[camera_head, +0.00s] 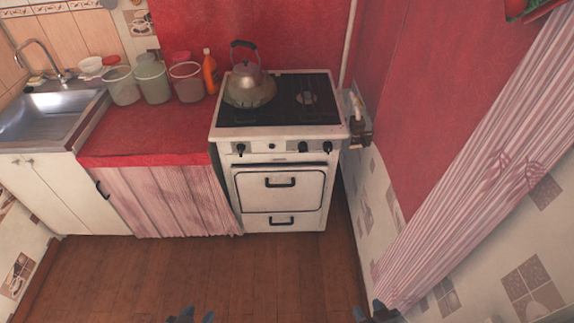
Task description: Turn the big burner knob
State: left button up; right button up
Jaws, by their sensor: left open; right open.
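The white stove (222,133) stands against the red wall, with a black top. Its front panel carries dark knobs: a left knob (241,150), a small middle one (272,146), and two right ones, the inner knob (303,147) and the outer knob (331,147). I cannot tell which knob serves the big burner. A metal kettle (246,88) stands on the left of the top. My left gripper (191,314) is open at the bottom edge, far from the stove. My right gripper (378,311) is open at the bottom right, also apart from it. Both are mostly cut off by the frame.
A red-covered counter (140,143) left of the stove holds several containers and an orange bottle (210,72). A sink (45,115) is further left. A pink curtain (480,150) and wall bound the right side. The wooden floor (200,270) before the stove is clear.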

aim_at(303, 146)
jog(key=i+j, duration=0.65)
jog(key=j, duration=0.15)
jog(key=z, duration=0.05)
